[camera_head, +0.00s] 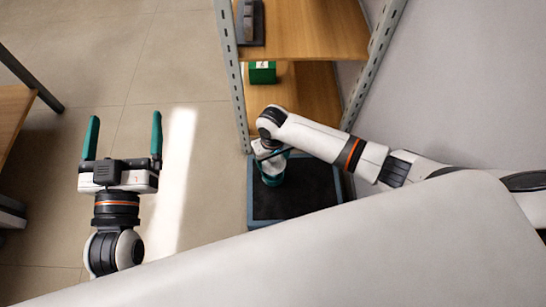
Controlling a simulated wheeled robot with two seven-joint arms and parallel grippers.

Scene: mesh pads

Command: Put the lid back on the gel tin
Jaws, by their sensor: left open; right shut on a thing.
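My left gripper (122,138) is open and empty over bare floor at the left, with its two teal fingers wide apart. My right gripper (271,172) points down over a dark mat-like surface (300,200) with a blue-grey rim. It is shut on a small pale round thing (275,166), with teal around it. I cannot tell whether this is the lid or the tin, or which teal parts are fingers. My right wrist hides much of it. No other tin or lid can be made out.
A metal-framed shelf with wooden boards (310,95) stands behind the dark surface. It holds a green box (262,73) and a grey object (250,22) on a dark base. A wooden table edge (12,115) is at the far left. Open floor lies between.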

